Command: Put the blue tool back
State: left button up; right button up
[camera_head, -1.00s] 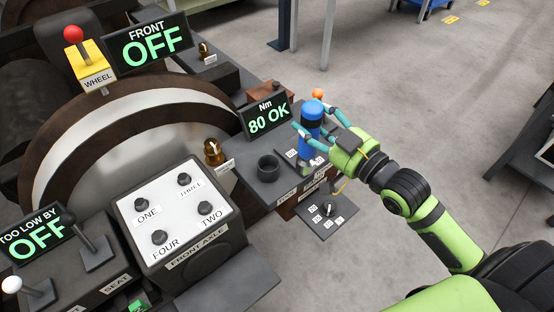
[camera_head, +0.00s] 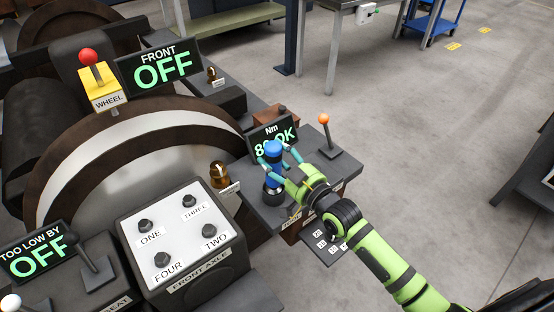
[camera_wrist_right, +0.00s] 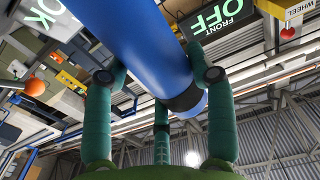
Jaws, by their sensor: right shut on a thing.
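The blue tool (camera_head: 272,176) stands upright in my right gripper (camera_head: 279,160), whose teal fingers close around its upper part. The tool's lower end is at the round black holder (camera_head: 273,197) on the grey bench ledge. I cannot tell whether it is inside the holder or just above it. In the right wrist view the blue tool (camera_wrist_right: 142,42) crosses between the fingers of the right gripper (camera_wrist_right: 155,77), with a dark band near its end. My left gripper is not in view.
The Nm display (camera_head: 271,137) stands close behind the tool, partly hidden and reading OK. An orange-knobbed lever (camera_head: 324,120) is to the right.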

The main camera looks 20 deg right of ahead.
jog(key=shift+f, duration=0.3)
jog(key=o, duration=1.3)
jog(key=shift+f, duration=0.15)
jog(key=v, duration=1.2)
